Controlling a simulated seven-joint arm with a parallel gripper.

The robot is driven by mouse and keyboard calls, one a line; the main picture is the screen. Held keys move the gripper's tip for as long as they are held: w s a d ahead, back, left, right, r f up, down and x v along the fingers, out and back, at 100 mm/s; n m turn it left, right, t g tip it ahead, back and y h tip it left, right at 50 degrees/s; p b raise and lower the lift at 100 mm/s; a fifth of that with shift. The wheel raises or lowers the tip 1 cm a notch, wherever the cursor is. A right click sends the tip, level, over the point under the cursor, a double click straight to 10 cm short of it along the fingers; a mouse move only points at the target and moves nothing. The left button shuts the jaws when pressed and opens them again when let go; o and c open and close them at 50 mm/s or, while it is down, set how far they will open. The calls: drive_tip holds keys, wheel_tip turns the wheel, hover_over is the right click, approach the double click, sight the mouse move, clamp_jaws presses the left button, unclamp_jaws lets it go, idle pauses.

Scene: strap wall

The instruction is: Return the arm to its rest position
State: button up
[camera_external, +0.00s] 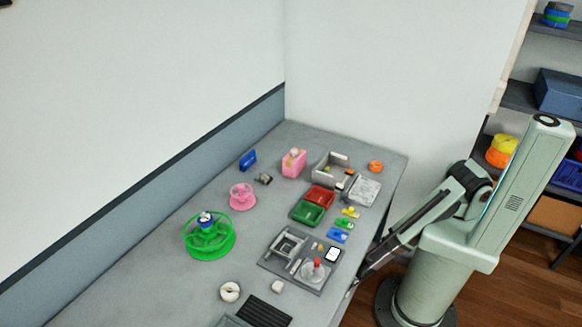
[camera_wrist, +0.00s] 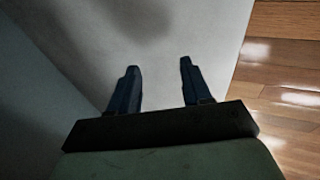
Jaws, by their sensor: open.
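My gripper (camera_wrist: 158,68) shows in the wrist view with its two dark fingers well apart and nothing between them. A plain pale grey surface lies beyond the fingertips, with wood floor to its right. In the outside view my arm is folded at the right, beside the table's right edge. Its slim dark part slants down and left towards that edge. I cannot make out the fingers there. The grey table (camera_external: 165,270) stands to the left of my arm.
The table holds a green wheel (camera_external: 209,236), pink spool (camera_external: 242,196), red tray (camera_external: 320,196), green tray (camera_external: 307,212), grey fixture board (camera_external: 300,262) and white ring (camera_external: 230,291). Shelves (camera_external: 545,105) stand behind my arm at right. Wood floor (camera_external: 520,285) is clear at lower right.

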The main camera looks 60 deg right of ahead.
drive_tip(key=s+d+m+g+h, duration=0.15)
drive_tip(key=d+m, duration=0.25)
drive_tip(key=d, duration=0.7)
drive_tip(key=s+d+m+g+h, duration=0.1)
drive_tip(key=d+m+g+h, duration=0.25)
drive_tip(key=d, duration=0.75)
drive_tip(key=s+d+r+m+g+y, duration=0.1)
drive_tip(key=s+d+r+m+g, duration=0.2)
drive_tip(key=s+d+m, duration=0.2)
drive_tip(key=s+d+r+m+g+y, duration=0.1)
drive_tip(key=s+d+r+m+g, duration=0.2)
drive_tip(key=s+d+m, duration=0.2)
drive_tip(key=s+d, duration=0.2)
drive_tip(key=s, duration=0.2)
drive_tip(key=shift+s+d+m+y, duration=0.2)
drive_tip(key=shift+m+y, duration=0.15)
drive_tip(key=shift+y, duration=0.05)
